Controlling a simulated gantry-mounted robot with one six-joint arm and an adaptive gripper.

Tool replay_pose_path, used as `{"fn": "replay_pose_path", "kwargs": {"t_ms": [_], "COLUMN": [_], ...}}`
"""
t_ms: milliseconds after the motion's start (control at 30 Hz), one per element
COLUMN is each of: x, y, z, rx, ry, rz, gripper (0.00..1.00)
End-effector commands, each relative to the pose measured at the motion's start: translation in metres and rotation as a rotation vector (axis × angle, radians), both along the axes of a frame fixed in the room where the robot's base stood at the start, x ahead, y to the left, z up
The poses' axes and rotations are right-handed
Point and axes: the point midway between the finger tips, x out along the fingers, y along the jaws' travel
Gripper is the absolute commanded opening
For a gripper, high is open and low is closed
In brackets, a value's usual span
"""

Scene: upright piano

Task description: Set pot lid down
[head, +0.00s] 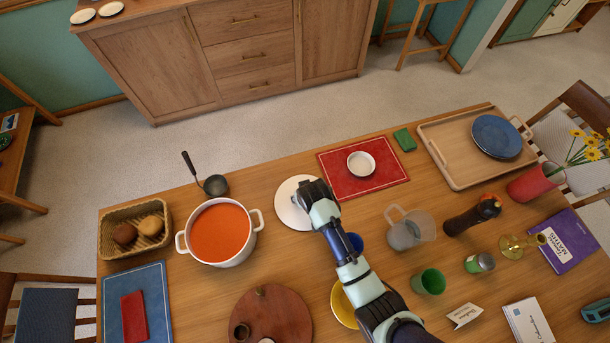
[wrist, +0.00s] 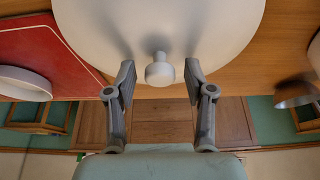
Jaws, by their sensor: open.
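The pot lid (head: 287,212) is a white disc lying on the wooden table, right of the pot and left of the red mat. In the wrist view the lid (wrist: 160,25) fills the top, with its round knob (wrist: 159,70) facing me. My gripper (head: 306,197) is over the lid's right part in the head view and hides some of it. In the wrist view my gripper (wrist: 159,82) is open, with one finger on each side of the knob and a gap to both. The white pot (head: 182,244) holds orange soup and stands uncovered.
A black ladle (head: 215,185) lies behind the pot. The red mat (head: 335,175) with a white dish (head: 361,164) is right of the lid. A blue cup (head: 355,242), a clear jug (head: 408,232) and a yellow plate (head: 342,305) are near my arm.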

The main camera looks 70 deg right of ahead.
Motion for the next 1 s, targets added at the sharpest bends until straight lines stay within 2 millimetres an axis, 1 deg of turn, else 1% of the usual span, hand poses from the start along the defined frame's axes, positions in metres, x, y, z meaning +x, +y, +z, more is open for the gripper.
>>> {"fn": "replay_pose_path", "kwargs": {"t_ms": [167, 300, 400, 500, 600, 667, 1000], "x": [-0.007, -0.014, -0.019, -0.023, -0.025, -0.025, -0.025], "y": [0.01, 0.022, 0.029, 0.034, 0.037, 0.038, 0.038], "z": [0.033, 0.067, 0.088, 0.102, 0.109, 0.111, 0.111], "rx": [-0.002, -0.003, -0.003, -0.002, -0.001, 0.001, 0.0], "ry": [-0.002, -0.003, -0.002, -0.001, -0.001, 0.001, 0.0], "rz": [0.0, 0.0, 0.0, 0.0, 0.0, 0.0, 0.0], "gripper": [0.53, 0.53, 0.53, 0.53, 0.53, 0.53, 0.53]}}
